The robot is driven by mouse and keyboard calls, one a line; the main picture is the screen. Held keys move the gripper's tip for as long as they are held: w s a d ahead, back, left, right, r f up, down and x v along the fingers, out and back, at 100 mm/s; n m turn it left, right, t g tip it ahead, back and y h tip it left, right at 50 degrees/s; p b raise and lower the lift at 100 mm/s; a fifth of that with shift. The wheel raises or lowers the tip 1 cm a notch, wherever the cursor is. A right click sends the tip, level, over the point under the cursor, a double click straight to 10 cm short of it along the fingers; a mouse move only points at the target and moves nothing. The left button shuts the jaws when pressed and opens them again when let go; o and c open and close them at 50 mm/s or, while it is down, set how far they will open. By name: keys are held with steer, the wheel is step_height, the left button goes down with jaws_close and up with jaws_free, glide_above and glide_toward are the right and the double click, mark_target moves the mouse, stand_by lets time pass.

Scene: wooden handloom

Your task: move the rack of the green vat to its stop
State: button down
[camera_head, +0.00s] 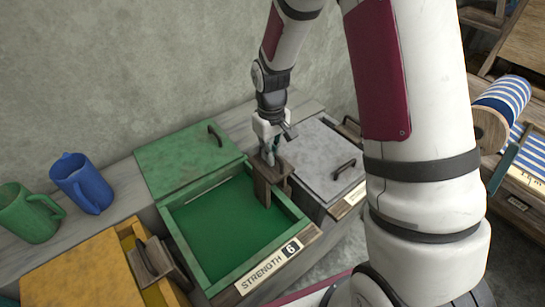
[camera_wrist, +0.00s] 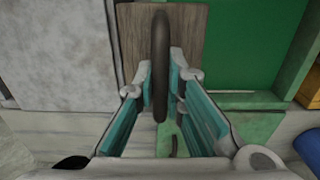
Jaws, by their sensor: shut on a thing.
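The green vat (camera_head: 186,253) stands open in the middle of the head view, with green liquid inside and a "STRENGTH 6" label on its front. Its wooden rack (camera_head: 262,190) is at the vat's right end, beside the grey vat. My gripper (camera_head: 268,157) is above the rack, pointing down. In the wrist view, the brown rack board (camera_wrist: 190,35) lies behind a dark upright handle (camera_wrist: 160,60). My gripper's teal-padded fingers (camera_wrist: 161,78) close on this handle from both sides.
The green lid (camera_head: 185,160) lies behind the vat. The grey vat's lid (camera_head: 315,155) is at right. The yellow vat (camera_head: 75,275) with its own rack (camera_head: 153,258) is at left. A blue jug (camera_head: 82,185) and green jug (camera_head: 28,215) stand on the ledge.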

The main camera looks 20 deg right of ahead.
steer(key=shift+r+p, duration=1.95)
steer(key=shift+r, duration=2.55)
steer(key=shift+w, duration=0.1)
steer(key=shift+c, duration=2)
jaws_free()
step_height(320, 180, up, 7)
steer(key=p, duration=0.2)
steer(key=shift+p, duration=0.3)
steer(key=shift+f, duration=0.1)
